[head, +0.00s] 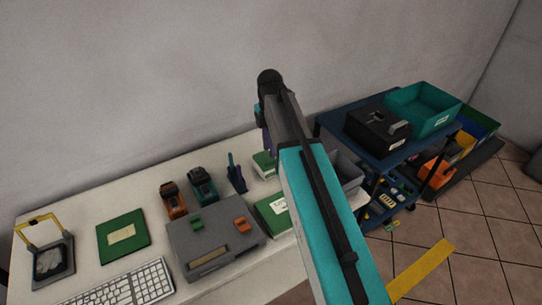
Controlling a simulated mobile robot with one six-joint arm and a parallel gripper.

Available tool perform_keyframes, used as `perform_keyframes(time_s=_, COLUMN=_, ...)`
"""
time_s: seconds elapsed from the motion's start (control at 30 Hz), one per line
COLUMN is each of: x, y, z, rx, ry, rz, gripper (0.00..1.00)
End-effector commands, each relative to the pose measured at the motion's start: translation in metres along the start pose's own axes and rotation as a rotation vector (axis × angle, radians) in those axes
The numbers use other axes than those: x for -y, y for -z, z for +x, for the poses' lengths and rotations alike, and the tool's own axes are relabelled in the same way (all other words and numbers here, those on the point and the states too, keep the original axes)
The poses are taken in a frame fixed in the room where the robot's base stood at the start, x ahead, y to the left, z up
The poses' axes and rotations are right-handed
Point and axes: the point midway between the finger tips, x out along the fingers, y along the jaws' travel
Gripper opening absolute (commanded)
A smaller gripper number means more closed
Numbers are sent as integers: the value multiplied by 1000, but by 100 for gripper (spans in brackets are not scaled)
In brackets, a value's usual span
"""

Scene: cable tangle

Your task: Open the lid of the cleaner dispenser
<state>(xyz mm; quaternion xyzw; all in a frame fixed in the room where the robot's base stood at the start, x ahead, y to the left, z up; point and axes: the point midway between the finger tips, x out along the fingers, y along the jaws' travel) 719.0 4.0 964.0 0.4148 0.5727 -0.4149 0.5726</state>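I cannot tell for certain which thing is the cleaner dispenser. One candidate is the grey box (215,247) on the white table, with a green part, an orange part and a pale window on its top. Another is the small dark grey unit (53,262) with a raised yellow frame at the table's left end. My teal and black arm rises through the middle of the head view and hides part of the table's right side. My gripper does not show, so its state and hold are hidden.
The white table (75,208) also holds a keyboard (125,285), a green board (123,236), an orange tool (173,200), a teal tool (203,184) and green boxes. A blue cart (362,155) at right bears a black box (378,130) and a teal bin (423,106). Tiled floor lies right.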

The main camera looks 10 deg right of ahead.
Motion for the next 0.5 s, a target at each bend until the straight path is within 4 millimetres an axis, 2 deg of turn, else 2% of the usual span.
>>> perform_keyframes(time_s=0.5, x=0, y=-1, z=48, rx=0, ry=1, rz=1, gripper=26)
